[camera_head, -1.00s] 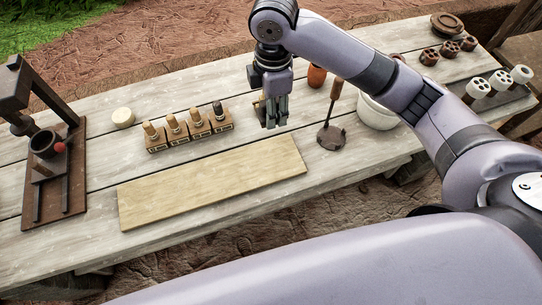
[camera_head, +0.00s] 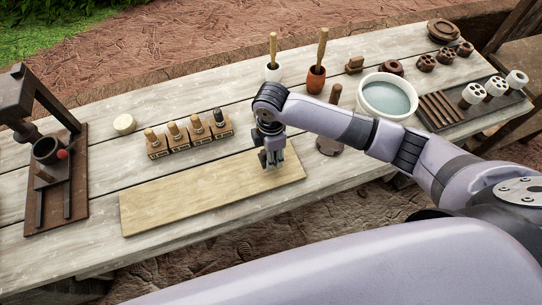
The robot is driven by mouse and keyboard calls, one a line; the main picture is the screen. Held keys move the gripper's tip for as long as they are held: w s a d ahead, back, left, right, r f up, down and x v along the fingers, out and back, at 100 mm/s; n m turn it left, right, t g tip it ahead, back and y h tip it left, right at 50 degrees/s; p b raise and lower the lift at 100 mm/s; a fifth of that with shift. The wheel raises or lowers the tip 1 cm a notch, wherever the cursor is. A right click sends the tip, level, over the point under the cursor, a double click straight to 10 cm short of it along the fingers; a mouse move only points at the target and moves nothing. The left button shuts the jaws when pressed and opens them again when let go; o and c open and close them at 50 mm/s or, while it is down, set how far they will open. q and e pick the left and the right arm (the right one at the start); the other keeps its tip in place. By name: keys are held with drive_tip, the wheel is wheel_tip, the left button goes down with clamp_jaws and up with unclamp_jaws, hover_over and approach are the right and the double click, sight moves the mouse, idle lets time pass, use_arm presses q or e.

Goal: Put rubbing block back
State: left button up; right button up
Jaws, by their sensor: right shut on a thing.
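My right gripper (camera_head: 272,163) is low over the right end of the pale wooden board (camera_head: 185,194), fingers pointing down. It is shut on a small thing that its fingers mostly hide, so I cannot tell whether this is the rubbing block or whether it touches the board. A small brown block with a raised grip (camera_head: 354,65) sits at the back of the table, apart from the gripper; I cannot tell if it is the rubbing block. My left gripper is not in view.
Several wooden-handled stamps (camera_head: 188,135) stand in a row behind the board. A water bowl (camera_head: 388,97), cups with tools (camera_head: 316,80) and a dark tray (camera_head: 440,113) are at the right.

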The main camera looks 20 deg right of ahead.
drive_tip(key=shift+f, duration=1.2)
drive_tip(key=o, duration=1.1)
drive_tip(key=shift+f, duration=0.1)
wheel_tip(320, 180, up, 12)
drive_tip(key=shift+r+b, duration=0.15)
drive_tip(key=shift+b, duration=0.4)
